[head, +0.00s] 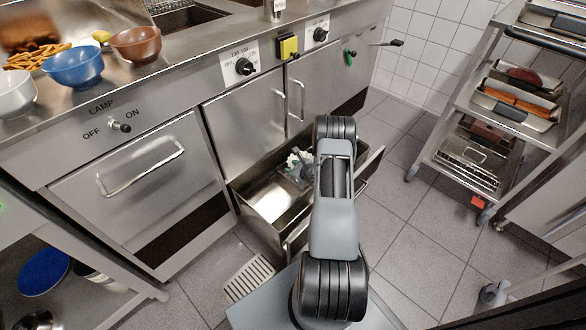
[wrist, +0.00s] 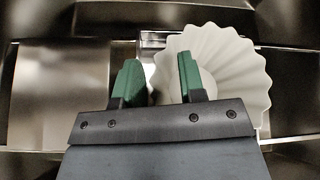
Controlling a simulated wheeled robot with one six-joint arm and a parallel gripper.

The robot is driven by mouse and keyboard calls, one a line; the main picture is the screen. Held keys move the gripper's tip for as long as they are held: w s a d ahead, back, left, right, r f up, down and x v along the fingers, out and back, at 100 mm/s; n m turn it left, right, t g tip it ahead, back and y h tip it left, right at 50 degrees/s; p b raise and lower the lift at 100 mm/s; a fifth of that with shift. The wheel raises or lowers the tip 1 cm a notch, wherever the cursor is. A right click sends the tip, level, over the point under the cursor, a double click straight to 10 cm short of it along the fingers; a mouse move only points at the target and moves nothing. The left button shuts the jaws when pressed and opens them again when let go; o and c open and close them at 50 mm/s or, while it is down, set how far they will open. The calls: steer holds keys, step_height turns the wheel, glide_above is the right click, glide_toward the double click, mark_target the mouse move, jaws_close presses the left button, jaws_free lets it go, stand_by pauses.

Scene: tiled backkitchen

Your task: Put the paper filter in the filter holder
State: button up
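The paper filter (wrist: 235,65) is a white, fluted cup in the right half of the wrist view. It lies in the open drawer (head: 262,207); only a small whitish patch of it seems to show beside my arm in the head view. My gripper (wrist: 158,60) has two green fingers, held apart. The right finger overlaps the filter in the picture, and the filter's left edge shows in the gap between the fingers. I cannot tell whether a finger touches it. I cannot make out the filter holder in either view.
The metal drawer walls enclose the gripper closely. Above is a steel counter with a blue bowl (head: 73,67), a brown bowl (head: 136,44) and a white bowl (head: 14,92). A trolley with trays (head: 515,103) stands at the right.

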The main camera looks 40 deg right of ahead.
steer(key=shift+s+r, duration=0.1)
steer(key=p+v, duration=0.3)
steer(key=v, duration=0.8)
steer(key=w+a+r+n+g+y, duration=0.1)
steer(key=a+r+n+g+y, duration=0.55)
steer(key=a+r+n, duration=1)
steer(key=s+a+r+n+g+h, duration=0.1)
steer(key=s+a+r+n+h, duration=0.3)
steer(key=s+r+n, duration=0.3)
steer(key=s+a+r+n+g+h, duration=0.1)
steer(key=s+a+r+n+h, duration=0.3)
steer(key=s+a+r+n, duration=0.2)
steer(key=shift+s+a+r+n+g, duration=0.35)
steer(key=shift+s+r+n, duration=0.2)
steer(key=shift+s+n, duration=0.55)
steer(key=shift+r+p, duration=0.1)
steer(key=shift+p, duration=0.2)
